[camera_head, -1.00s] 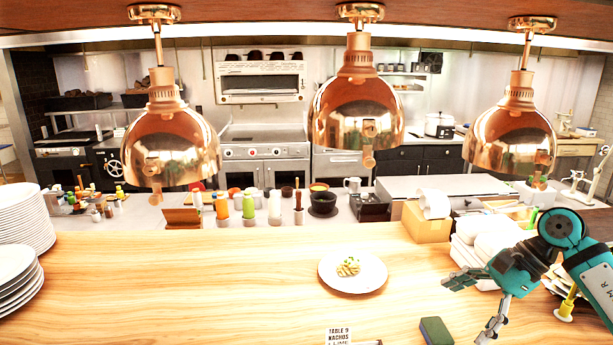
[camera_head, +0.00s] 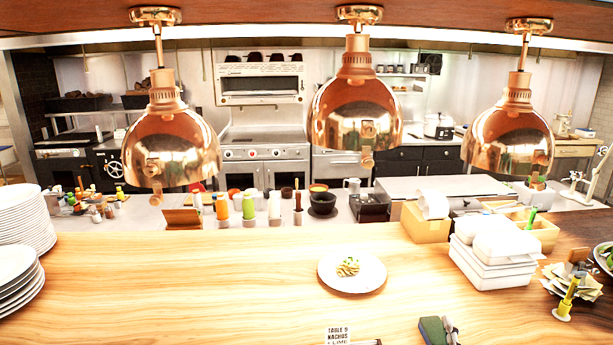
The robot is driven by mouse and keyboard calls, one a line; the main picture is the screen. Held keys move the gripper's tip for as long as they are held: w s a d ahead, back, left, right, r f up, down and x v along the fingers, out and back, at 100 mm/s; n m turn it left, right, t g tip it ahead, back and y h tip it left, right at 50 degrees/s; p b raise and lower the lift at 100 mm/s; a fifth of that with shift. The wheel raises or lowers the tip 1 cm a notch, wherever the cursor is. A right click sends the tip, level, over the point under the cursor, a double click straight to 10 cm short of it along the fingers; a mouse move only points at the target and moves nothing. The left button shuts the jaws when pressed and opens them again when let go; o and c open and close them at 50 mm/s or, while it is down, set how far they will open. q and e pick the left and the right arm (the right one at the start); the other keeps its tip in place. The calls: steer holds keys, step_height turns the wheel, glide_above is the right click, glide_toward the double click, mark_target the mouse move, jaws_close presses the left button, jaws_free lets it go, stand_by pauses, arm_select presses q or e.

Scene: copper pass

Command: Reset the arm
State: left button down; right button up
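Neither gripper shows clearly in the head view now. A small grey and white piece at the bottom edge, by the green sponge-like block (camera_head: 433,331), may be part of my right arm or gripper; I cannot tell. A white plate (camera_head: 335,281) with a small portion of food (camera_head: 348,267) stands on the wooden counter (camera_head: 190,285). A printed card reading "Table 9 nachos" (camera_head: 338,335) stands at the front edge.
Stacked plates (camera_head: 22,222) stand at the left. White takeaway boxes (camera_head: 495,250), a cardboard box (camera_head: 426,228) and a yellow bottle-like item (camera_head: 567,298) stand at the right. Copper lamps (camera_head: 358,110) hang above. The counter's left middle is clear.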

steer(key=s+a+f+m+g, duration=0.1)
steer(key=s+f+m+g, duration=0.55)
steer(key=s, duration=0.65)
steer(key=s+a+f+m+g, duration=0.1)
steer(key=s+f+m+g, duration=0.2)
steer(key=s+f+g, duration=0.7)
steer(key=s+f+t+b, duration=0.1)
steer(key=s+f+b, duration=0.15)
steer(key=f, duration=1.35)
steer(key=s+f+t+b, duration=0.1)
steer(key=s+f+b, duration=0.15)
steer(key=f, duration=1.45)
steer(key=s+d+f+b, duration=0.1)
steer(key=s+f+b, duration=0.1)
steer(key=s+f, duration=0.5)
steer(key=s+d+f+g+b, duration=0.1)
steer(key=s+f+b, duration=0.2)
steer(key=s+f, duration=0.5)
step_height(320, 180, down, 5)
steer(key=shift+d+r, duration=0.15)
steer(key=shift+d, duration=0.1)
